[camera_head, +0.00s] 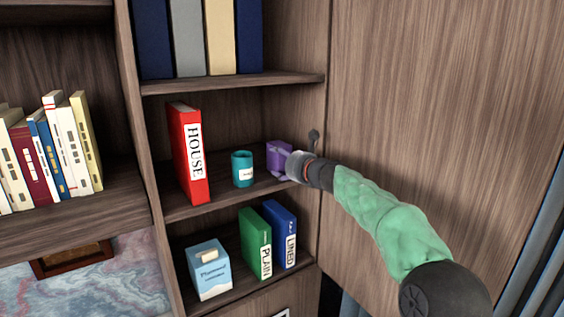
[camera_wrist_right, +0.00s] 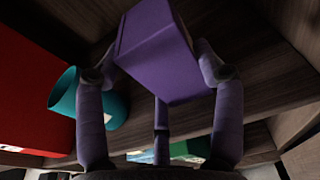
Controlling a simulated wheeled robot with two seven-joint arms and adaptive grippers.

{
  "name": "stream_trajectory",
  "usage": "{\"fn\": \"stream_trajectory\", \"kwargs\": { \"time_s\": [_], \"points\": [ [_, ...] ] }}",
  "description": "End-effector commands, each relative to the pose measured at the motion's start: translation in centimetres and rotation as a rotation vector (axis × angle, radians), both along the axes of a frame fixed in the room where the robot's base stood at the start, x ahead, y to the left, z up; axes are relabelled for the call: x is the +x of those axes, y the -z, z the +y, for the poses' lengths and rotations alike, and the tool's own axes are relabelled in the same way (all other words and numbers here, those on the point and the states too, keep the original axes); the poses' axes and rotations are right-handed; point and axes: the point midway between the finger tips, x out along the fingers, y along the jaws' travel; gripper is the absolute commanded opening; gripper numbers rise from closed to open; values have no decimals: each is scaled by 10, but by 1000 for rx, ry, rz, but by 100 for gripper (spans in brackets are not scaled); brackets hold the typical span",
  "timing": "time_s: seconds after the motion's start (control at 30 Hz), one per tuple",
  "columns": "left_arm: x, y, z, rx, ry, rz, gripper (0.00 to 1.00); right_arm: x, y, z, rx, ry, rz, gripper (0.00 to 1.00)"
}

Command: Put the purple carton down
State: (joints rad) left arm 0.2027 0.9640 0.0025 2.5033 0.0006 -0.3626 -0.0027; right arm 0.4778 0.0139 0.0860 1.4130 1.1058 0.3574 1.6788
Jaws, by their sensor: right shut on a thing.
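The purple carton (camera_head: 276,156) is at the middle shelf (camera_head: 215,207) of the bookcase, at its right end. My right gripper (camera_head: 284,167) is shut on it, with the arm reaching in from the right. In the right wrist view the purple carton (camera_wrist_right: 158,55) sits between the fingers of my right gripper (camera_wrist_right: 160,75), and it looks tilted there. I cannot tell whether its base touches the shelf. My left gripper is not in view.
A teal cup (camera_head: 242,169) stands just left of the carton, and a red HOUSE binder (camera_head: 188,155) stands further left. The wooden side panel (camera_head: 425,110) is close on the right. Green (camera_head: 256,243) and blue (camera_head: 283,233) binders and a light blue box (camera_head: 209,270) stand below.

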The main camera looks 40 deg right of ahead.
Motion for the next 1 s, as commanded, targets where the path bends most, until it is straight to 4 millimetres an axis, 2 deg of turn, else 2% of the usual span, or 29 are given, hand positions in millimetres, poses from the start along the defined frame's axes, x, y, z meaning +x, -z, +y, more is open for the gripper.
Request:
{"fn": "stream_trajectory", "kwargs": {
  "time_s": [0.3,0.83,0.87,0.93,1.0],
  "points": [
    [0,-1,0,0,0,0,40,0,-2,0,0,1,-2,27],
    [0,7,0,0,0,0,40,0,7,0,1,1,-2,27],
    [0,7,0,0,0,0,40,0,6,0,1,1,-2,77],
    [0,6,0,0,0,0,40,0,6,0,0,1,-2,96],
    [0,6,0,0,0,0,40,0,7,0,0,0,-1,96]
  ]
}}
